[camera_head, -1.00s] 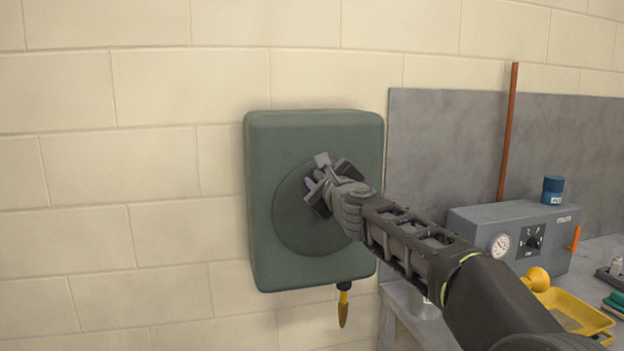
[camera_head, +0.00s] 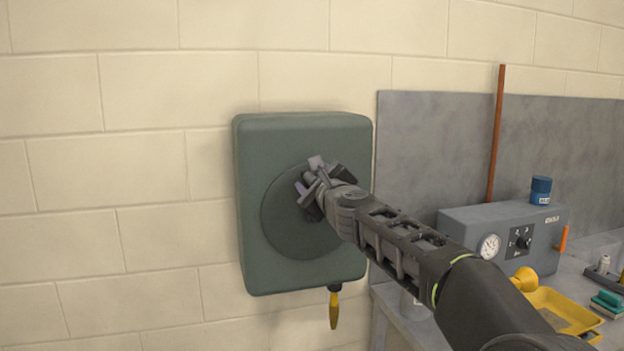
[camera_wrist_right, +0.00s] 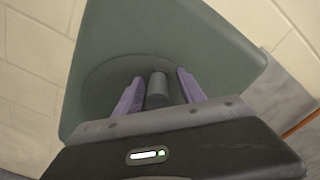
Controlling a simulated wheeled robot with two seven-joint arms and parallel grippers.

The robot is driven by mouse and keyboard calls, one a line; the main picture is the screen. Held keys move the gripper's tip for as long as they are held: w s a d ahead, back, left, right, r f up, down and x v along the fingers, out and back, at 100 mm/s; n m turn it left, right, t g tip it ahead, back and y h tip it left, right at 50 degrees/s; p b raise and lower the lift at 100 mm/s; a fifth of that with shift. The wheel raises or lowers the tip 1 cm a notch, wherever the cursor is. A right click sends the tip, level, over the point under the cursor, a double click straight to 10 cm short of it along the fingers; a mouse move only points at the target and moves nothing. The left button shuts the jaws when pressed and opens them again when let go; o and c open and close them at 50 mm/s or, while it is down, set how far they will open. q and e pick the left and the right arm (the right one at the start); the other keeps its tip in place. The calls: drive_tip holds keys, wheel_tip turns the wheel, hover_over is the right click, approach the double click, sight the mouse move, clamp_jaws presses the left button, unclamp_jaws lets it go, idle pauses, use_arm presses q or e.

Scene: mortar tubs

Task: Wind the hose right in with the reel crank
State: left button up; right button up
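The hose reel is a dark green box (camera_head: 262,140) on the wall, with a round disc (camera_head: 285,235) on its front. A yellow hose nozzle (camera_head: 334,312) hangs close below the box, with hardly any hose showing. The grey crank handle (camera_wrist_right: 157,90) stands out from the disc in the right wrist view. My right gripper (camera_wrist_right: 160,92) has its two purple fingers on either side of the handle, with a gap visible on each side. In the head view my right gripper (camera_head: 312,189) hides much of the crank. My left gripper is not in view.
A bench at the right holds a grey box with a gauge (camera_head: 510,238), a blue-capped tin (camera_head: 541,190) and a yellow tray (camera_head: 562,308). An orange-brown rod (camera_head: 496,130) leans against a grey panel (camera_head: 430,140). The wall left of the reel is bare.

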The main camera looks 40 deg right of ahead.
drive_tip(key=shift+s, duration=0.1)
drive_tip(key=v, duration=0.7)
drive_tip(key=shift+s, duration=0.3)
drive_tip(key=shift+a, duration=0.1)
